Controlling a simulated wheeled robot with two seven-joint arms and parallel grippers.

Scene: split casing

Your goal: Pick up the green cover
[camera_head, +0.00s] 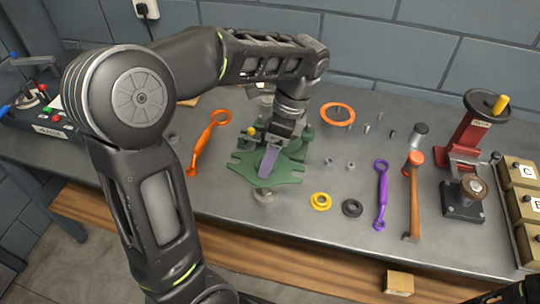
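A green casing part (283,172), which looks like the green cover, lies on the grey workbench in the middle of the view. It has a flat flange with notched lugs and raised dark green parts behind. My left gripper (274,148) points down over its middle, close to or touching it. The wrist hides part of the casing, and I cannot tell whether the fingers are open or shut. A grey-purple strip (268,161) stands over the casing below the gripper.
An orange wrench (203,144) lies left of the casing and an orange ring (338,114) behind right. Yellow (320,201) and black (352,208) rings, a purple wrench (381,195) and a hammer (414,195) lie right. A red press (470,130) stands farther right, beside labelled bins (521,205).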

